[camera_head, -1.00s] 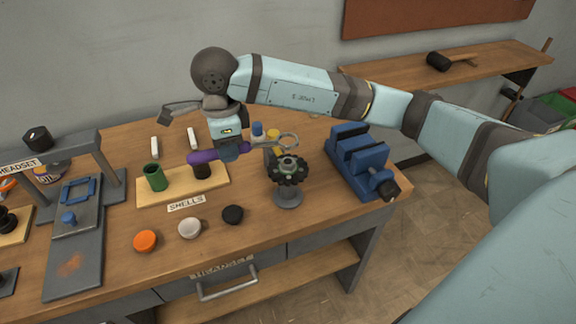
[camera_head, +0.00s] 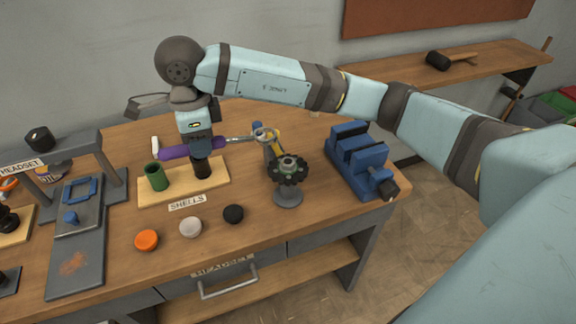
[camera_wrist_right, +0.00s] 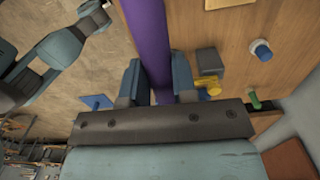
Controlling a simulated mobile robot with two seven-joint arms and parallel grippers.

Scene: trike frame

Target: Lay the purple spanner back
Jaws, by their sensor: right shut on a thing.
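The purple spanner (camera_head: 174,153) has a purple handle and a metal shaft with a ring end at its right. My right gripper (camera_head: 199,151) is shut on the purple handle, which also fills the top middle of the right wrist view (camera_wrist_right: 149,40). The spanner lies roughly level across the picture, behind the shells board. I cannot tell whether it touches anything below. A white upright piece (camera_head: 155,143) shows by the handle's left end; a second one is hidden behind my gripper. In the right wrist view, my left arm's gripper end (camera_wrist_right: 94,14) is small and unclear.
The shells board (camera_head: 183,190) holds a green cup (camera_head: 156,177) and a black cylinder (camera_head: 200,168) close below my gripper. A dark gear on a stand (camera_head: 288,172) and a blue vise (camera_head: 360,162) stand to the right. Orange, white and black caps lie in front.

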